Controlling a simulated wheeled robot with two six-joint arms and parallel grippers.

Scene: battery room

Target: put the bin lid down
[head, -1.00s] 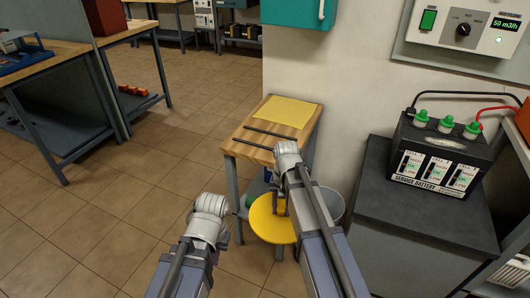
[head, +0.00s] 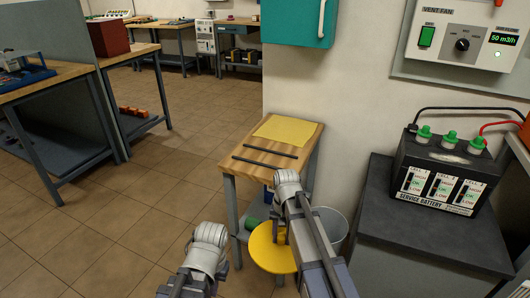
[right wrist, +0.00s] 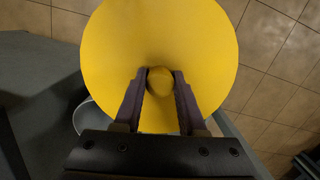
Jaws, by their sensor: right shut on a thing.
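The bin lid (head: 268,253) is a round yellow disc with a yellow knob (right wrist: 160,80) at its middle. My right gripper (right wrist: 160,84) is shut on the knob, one finger on each side. The lid is beside the grey bin (head: 334,226), to its left in the head view, and overlaps part of it. In the right wrist view the bin rim (right wrist: 84,118) shows past the lid's lower left edge. I cannot tell the lid's height above the floor. My left gripper (head: 200,268) is at the bottom of the head view, left of the lid; its fingers are hidden.
A small wooden table (head: 258,173) with a yellow sheet (head: 287,130) and two dark strips stands behind the lid. A dark cabinet (head: 410,225) with a battery (head: 447,172) is on the right. The tiled floor (head: 110,220) at left is open.

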